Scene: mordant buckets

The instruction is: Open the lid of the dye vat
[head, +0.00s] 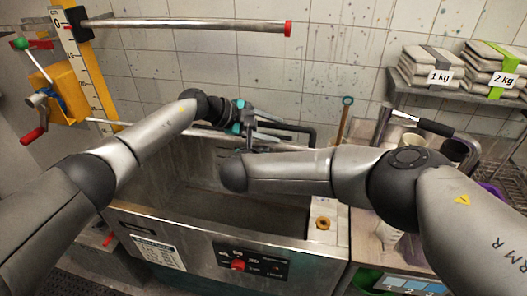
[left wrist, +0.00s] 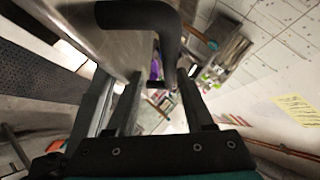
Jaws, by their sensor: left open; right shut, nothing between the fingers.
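The dye vat (head: 205,248) is a steel tub, its dark inside visible from above. Its lid (head: 150,160) appears raised, a grey speckled panel behind the opening; how far is unclear. A black handle (head: 312,132) shows near the lid's top edge. My left gripper (head: 270,130) is open by this handle. In the left wrist view the bent black handle (left wrist: 168,30) crosses in front of the open fingers (left wrist: 158,85), one leg between them; contact is unclear. My right arm (head: 290,172) reaches across the vat, and its gripper is hidden behind its dark wrist end.
A control panel (head: 252,262) with a red knob is on the vat's front. A red-tipped rail (head: 190,24) and a yellow crank unit (head: 60,90) stand left. Weight bags (head: 430,68) lie on a shelf at the right. My right forearm blocks part of the vat.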

